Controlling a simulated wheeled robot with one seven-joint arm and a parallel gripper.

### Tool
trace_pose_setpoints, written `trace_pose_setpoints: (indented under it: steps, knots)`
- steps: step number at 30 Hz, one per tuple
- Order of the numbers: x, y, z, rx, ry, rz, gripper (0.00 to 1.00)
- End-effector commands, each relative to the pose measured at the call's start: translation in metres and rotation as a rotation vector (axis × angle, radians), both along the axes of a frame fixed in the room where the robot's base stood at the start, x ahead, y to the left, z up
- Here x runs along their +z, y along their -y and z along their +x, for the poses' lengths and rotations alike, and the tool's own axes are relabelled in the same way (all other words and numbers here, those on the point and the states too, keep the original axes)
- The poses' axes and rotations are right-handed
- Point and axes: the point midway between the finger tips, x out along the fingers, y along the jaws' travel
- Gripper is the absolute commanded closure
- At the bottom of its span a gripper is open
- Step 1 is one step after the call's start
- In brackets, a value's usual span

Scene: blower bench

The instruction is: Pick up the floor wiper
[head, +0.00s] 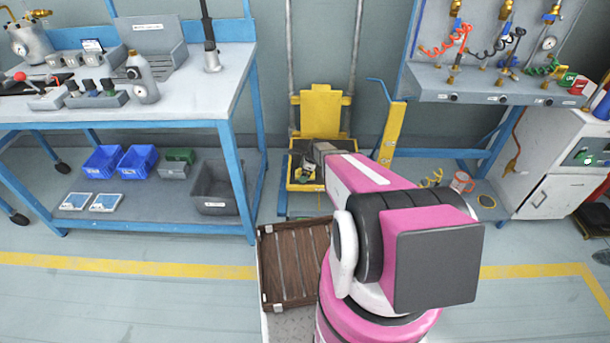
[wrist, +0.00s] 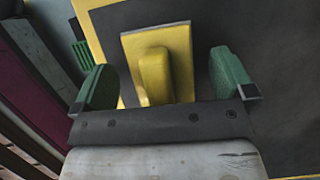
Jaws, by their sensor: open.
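A yellow plate with a raised rounded grip (wrist: 155,75) lies over a dark surface in the wrist view; it appears to be the floor wiper, though its full shape is not clear. My gripper (wrist: 163,78) is open, with one green finger on each side of the yellow grip and a gap on both sides. Whether the fingers reach down beside the grip is hard to tell. In the head view my gripper (head: 309,168) is low over a yellow-rimmed dark tray (head: 320,187); my arm hides part of it, and the wiper cannot be made out there.
A brown slatted crate (head: 294,265) stands in front of the tray. A blue-framed workbench (head: 190,105) with bins on its lower shelf is at left. A yellow post (head: 391,133) stands close to the right of my arm. Open floor (head: 130,300) lies front left.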

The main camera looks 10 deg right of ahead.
Motion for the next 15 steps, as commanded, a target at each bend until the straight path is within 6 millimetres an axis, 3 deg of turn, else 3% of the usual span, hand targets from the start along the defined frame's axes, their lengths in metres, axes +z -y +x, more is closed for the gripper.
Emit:
trace_pose_setpoints:
  steps: [3,8,15]
  knots:
    - [0.0006,0.0001,-0.0001,0.000,0.000,0.000,0.00]
    - [0.0008,0.0002,0.0000,0.000,0.000,0.000,0.52]
    - [0.0011,0.0002,0.0000,0.000,0.000,0.000,0.55]
